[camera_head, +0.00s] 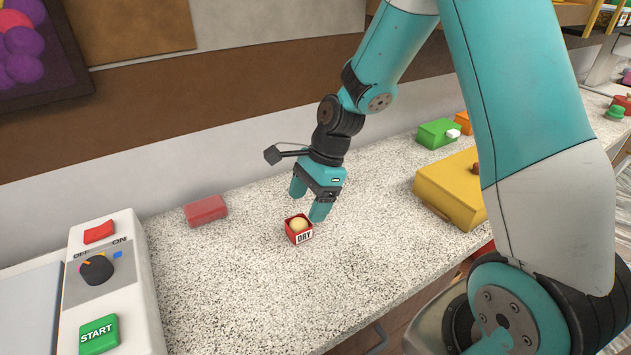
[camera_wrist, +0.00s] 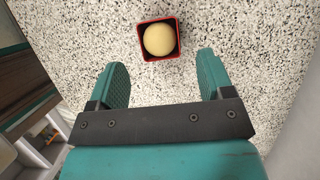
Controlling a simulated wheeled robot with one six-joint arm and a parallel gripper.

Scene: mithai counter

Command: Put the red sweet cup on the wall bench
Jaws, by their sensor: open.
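The red sweet cup (camera_head: 299,230) is a small square box with a pale round sweet in it and a "DRY" label on its front. It stands upright on the speckled wall bench (camera_head: 245,265). My gripper (camera_head: 308,205) is just above and beside the cup, with its fingers pointing down. In the wrist view the cup (camera_wrist: 158,39) lies just beyond the tips of my open gripper (camera_wrist: 162,70), roughly centred between them. Nothing is held between the fingers.
A red block (camera_head: 206,210) lies on the bench to the left. A control panel (camera_head: 105,290) with a knob and START button stands at the far left. A yellow box (camera_head: 450,190) and a green box (camera_head: 437,134) stand to the right. The bench front is clear.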

